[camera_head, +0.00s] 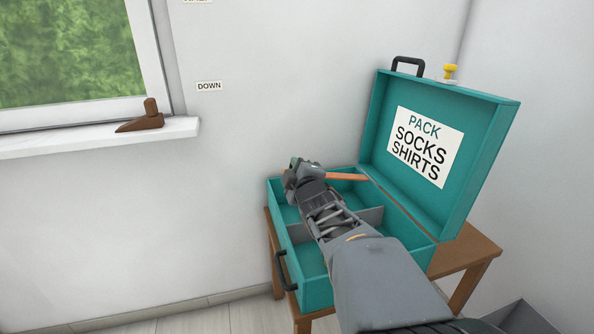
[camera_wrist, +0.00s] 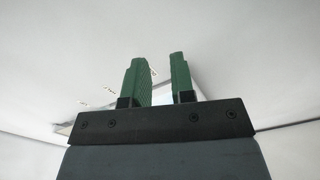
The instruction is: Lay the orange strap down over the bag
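The bag is an open teal case (camera_head: 316,290) on a wooden table, its lid upright at the right. Its tray has grey dividers (camera_head: 371,216), and the compartments I can see look empty. The orange strap (camera_head: 348,177) runs roughly level from near the hinge side towards my gripper (camera_head: 291,165). Its left end is hidden behind my wrist, so I cannot tell whether they touch. My gripper is over the case's far left part. In the wrist view my gripper (camera_wrist: 161,68) has its green fingers apart with nothing visible between them. The strap does not show there.
The wooden table (camera_head: 466,250) shows to the right. A windowsill (camera_head: 80,138) holds a brown wedge (camera_head: 141,122). The wall behind is close.

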